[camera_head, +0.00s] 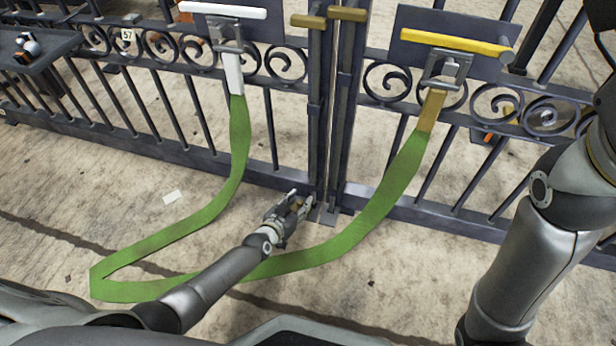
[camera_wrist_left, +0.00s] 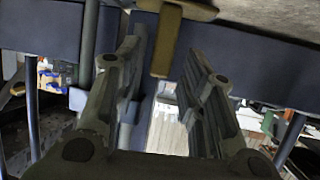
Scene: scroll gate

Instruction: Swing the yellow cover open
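The yellow cover (camera_head: 457,43) is a long yellow bar along a dark plate at the upper right of the gate in the head view. It lies across the plate above a grey buckle (camera_head: 446,68), where a green strap (camera_head: 380,200) with a yellow end is attached. My left gripper (camera_head: 299,203) is low before the gate's middle posts, well below and left of the cover, and apart from it. In the left wrist view its two fingers (camera_wrist_left: 163,60) are spread, with a brass-coloured piece (camera_wrist_left: 166,40) showing beyond them. My right gripper is out of view; only the right arm shows.
A white cover (camera_head: 222,10) with a similar buckle is on the left gate half. Brass-coloured pieces (camera_head: 347,14) top the middle posts. The green strap hangs in a loop over the floor, beneath my left arm. A dark tray (camera_head: 45,48) is at the upper left.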

